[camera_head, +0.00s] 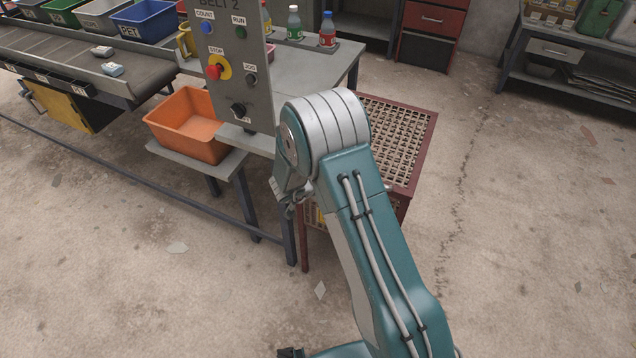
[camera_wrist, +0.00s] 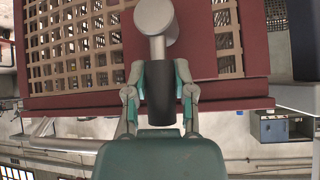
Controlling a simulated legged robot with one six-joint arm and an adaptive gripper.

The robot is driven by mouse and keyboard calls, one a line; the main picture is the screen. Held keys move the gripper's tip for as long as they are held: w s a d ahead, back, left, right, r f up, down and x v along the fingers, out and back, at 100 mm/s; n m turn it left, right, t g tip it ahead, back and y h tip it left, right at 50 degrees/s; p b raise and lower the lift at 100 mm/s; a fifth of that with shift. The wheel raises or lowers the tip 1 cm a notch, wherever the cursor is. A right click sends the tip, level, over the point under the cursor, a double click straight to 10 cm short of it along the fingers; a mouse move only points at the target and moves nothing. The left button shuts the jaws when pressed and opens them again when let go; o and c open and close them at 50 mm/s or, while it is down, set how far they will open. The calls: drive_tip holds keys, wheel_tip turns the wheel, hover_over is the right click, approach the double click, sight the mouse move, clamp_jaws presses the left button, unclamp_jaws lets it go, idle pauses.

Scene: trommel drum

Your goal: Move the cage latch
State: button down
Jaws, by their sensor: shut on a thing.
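The cage (camera_head: 424,140) is a dark red frame with tan mesh, standing behind my arm in the head view. In the wrist view its red frame (camera_wrist: 225,90) and mesh fill the upper part. The cage latch (camera_wrist: 155,18) shows there as a grey round piece with a short arm ending in a dark grip. My gripper (camera_wrist: 161,75) has its two fingers closed on the sides of that dark grip. In the head view my gripper (camera_head: 291,205) is small and partly covered by my arm, and the latch cannot be made out.
A control panel (camera_head: 232,60) with buttons stands close left of my arm. An orange bin (camera_head: 188,125) sits on a low shelf beside the conveyor (camera_head: 75,60). Bottles (camera_head: 327,32) stand on the bench behind. The concrete floor to the right is mostly clear.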

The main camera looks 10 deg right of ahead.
drive_tip(key=shift+a+f, duration=0.15)
drive_tip(key=shift+a, duration=0.05)
idle(0.5)
drive_tip(key=shift+c, duration=2.2)
unclamp_jaws()
drive_tip(key=shift+w+a, duration=0.1)
drive_tip(key=shift+a, duration=0.05)
drive_tip(key=shift+r, duration=0.25)
drive_tip(key=v, duration=1.1)
drive_tip(key=shift+a, duration=0.5)
drive_tip(key=shift+r, duration=0.1)
